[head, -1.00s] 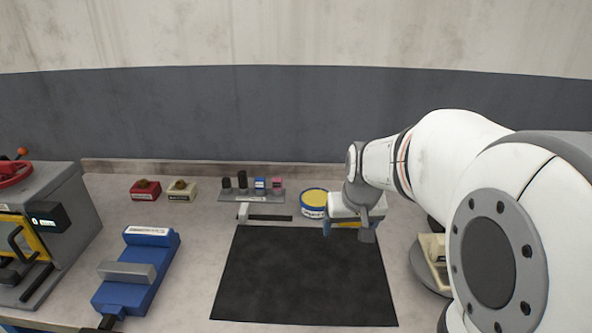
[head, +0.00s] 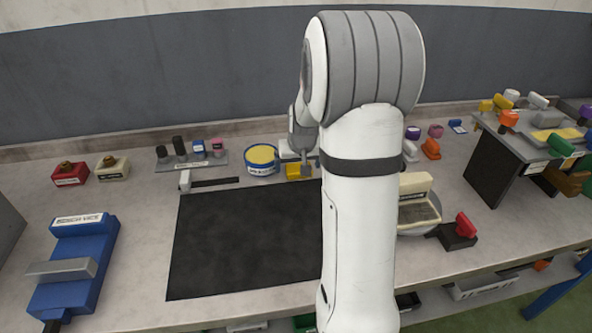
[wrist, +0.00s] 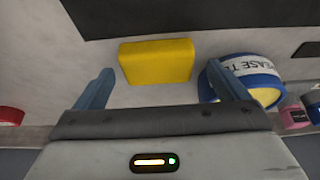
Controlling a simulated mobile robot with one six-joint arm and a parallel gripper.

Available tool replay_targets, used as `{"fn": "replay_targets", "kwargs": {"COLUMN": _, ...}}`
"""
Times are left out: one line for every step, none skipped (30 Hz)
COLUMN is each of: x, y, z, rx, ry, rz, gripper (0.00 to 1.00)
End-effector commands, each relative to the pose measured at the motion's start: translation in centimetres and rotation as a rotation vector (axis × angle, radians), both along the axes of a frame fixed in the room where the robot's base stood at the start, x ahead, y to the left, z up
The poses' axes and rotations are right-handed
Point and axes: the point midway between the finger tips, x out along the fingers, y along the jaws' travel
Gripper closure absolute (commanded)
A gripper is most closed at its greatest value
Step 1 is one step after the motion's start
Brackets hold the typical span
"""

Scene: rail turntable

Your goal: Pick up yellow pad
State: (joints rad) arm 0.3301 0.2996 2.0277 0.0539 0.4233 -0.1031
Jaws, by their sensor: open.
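The yellow pad (wrist: 156,62) is a plain yellow block lying on the bench in the wrist view, just beyond my fingertips and roughly centred between them. It shows in the head view (head: 293,170) beside the round blue-and-yellow tin, partly hidden by my gripper and arm. My gripper (wrist: 160,76) is open and empty, with one blue finger on each side of the pad's line. The right finger overlaps the tin in the wrist view; I cannot tell whether they touch.
The tin (head: 261,160) stands close beside the pad. A black mat (head: 240,240) lies in front. A holder with several small items (head: 190,160) stands left of the tin. A blue vice (head: 72,262) is at far left. A dark stand with coloured items (head: 500,165) is at right.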

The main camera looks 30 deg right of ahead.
Motion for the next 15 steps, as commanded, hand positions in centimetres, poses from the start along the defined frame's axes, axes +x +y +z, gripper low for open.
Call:
{"fn": "replay_targets", "kwargs": {"x": 0.07, "y": -0.09, "z": -0.24, "rx": 0.001, "ry": 0.001, "rz": -0.001, "gripper": 0.06}}
{"fn": "replay_targets", "kwargs": {"x": 0.09, "y": -0.13, "z": -0.33, "rx": 0.000, "ry": 0.000, "rz": -0.002, "gripper": 0.06}}
{"fn": "replay_targets", "kwargs": {"x": 0.11, "y": -0.17, "z": -0.36, "rx": 0.000, "ry": 0.000, "rz": -0.002, "gripper": 0.06}}
{"fn": "replay_targets", "kwargs": {"x": 0.11, "y": -0.19, "z": -0.37, "rx": 0.000, "ry": -0.001, "rz": -0.003, "gripper": 0.06}}
{"fn": "replay_targets", "kwargs": {"x": 0.11, "y": -0.21, "z": -0.36, "rx": 0.000, "ry": -0.001, "rz": -0.003, "gripper": 0.06}}
{"fn": "replay_targets", "kwargs": {"x": 0.10, "y": -0.21, "z": -0.34, "rx": 0.000, "ry": -0.001, "rz": -0.003, "gripper": 0.06}}
{"fn": "replay_targets", "kwargs": {"x": 0.08, "y": -0.22, "z": -0.34, "rx": 0.000, "ry": -0.001, "rz": -0.004, "gripper": 0.06}}
{"fn": "replay_targets", "kwargs": {"x": 0.08, "y": -0.23, "z": -0.34, "rx": 0.000, "ry": -0.001, "rz": -0.004, "gripper": 0.06}}
{"fn": "replay_targets", "kwargs": {"x": 0.08, "y": -0.24, "z": -0.33, "rx": 0.000, "ry": -0.001, "rz": -0.004, "gripper": 0.10}}
{"fn": "replay_targets", "kwargs": {"x": 0.08, "y": -0.24, "z": -0.33, "rx": -0.001, "ry": -0.001, "rz": -0.004, "gripper": 0.12}}
{"fn": "replay_targets", "kwargs": {"x": 0.08, "y": -0.24, "z": -0.33, "rx": -0.001, "ry": -0.001, "rz": -0.004, "gripper": 0.15}}
{"fn": "replay_targets", "kwargs": {"x": 0.07, "y": -0.25, "z": -0.32, "rx": -0.001, "ry": -0.001, "rz": -0.004, "gripper": 0.18}}
{"fn": "replay_targets", "kwargs": {"x": 0.07, "y": -0.25, "z": -0.32, "rx": -0.001, "ry": -0.001, "rz": -0.004, "gripper": 0.20}}
{"fn": "replay_targets", "kwargs": {"x": 0.07, "y": -0.26, "z": -0.32, "rx": -0.001, "ry": -0.001, "rz": -0.004, "gripper": 0.23}}
{"fn": "replay_targets", "kwargs": {"x": 0.05, "y": -0.25, "z": -0.32, "rx": -0.001, "ry": -0.001, "rz": -0.004, "gripper": 0.26}}
